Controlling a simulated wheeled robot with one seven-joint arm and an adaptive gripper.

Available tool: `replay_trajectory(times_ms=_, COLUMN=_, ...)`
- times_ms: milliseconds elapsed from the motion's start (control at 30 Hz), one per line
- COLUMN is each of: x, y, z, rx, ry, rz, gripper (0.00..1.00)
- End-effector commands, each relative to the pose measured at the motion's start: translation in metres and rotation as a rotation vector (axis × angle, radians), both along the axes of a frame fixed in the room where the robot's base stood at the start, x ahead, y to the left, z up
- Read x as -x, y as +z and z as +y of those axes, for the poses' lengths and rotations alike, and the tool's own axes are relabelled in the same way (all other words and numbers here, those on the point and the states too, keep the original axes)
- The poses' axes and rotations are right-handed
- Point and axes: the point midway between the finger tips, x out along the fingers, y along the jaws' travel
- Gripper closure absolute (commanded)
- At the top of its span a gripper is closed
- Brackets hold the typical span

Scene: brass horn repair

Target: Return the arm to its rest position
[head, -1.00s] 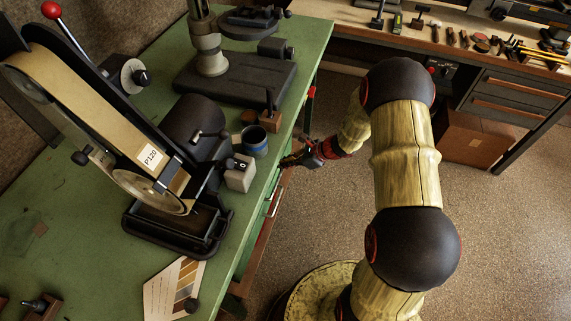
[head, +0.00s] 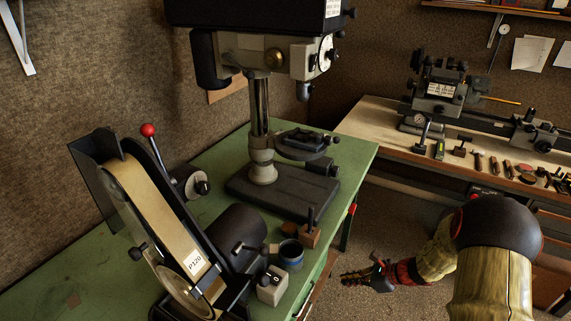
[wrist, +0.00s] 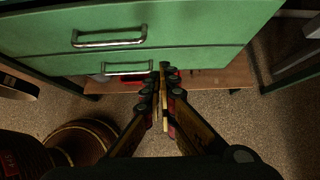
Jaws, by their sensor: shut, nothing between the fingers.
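My gripper (head: 352,279) is at the end of my arm, low in the head view, just right of the green bench's edge. In the wrist view my gripper (wrist: 163,72) shows with its fingertips together and nothing between them. It points at the green drawer fronts (wrist: 190,38) of the bench, which have metal handles. I cannot tell the exact gap between the fingertips and the drawers. My arm bends down from the right side of the head view.
On the green bench (head: 65,262) stand a belt sander (head: 165,215) marked P120, a drill press (head: 262,120) and a blue tin (head: 290,255). A second bench (head: 385,122) at the back right carries a lathe (head: 445,90) and several small tools. Brown floor lies between the benches.

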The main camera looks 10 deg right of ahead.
Motion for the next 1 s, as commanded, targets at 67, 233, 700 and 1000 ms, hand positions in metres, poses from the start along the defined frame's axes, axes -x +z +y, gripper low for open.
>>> replay_trajectory(times_ms=67, x=0.000, y=0.000, z=0.000, rx=0.007, ry=0.012, rz=-0.010, gripper=1.00)
replay_trajectory(times_ms=233, x=0.029, y=-0.010, z=0.013, rx=0.060, ry=0.183, rz=-0.033, gripper=1.00)
replay_trajectory(times_ms=700, x=0.142, y=0.098, z=0.044, rx=0.434, ry=1.056, rz=-0.220, gripper=1.00)
replay_trajectory(times_ms=1000, x=0.197, y=0.200, z=0.056, rx=0.817, ry=1.603, rz=-0.363, gripper=1.00)
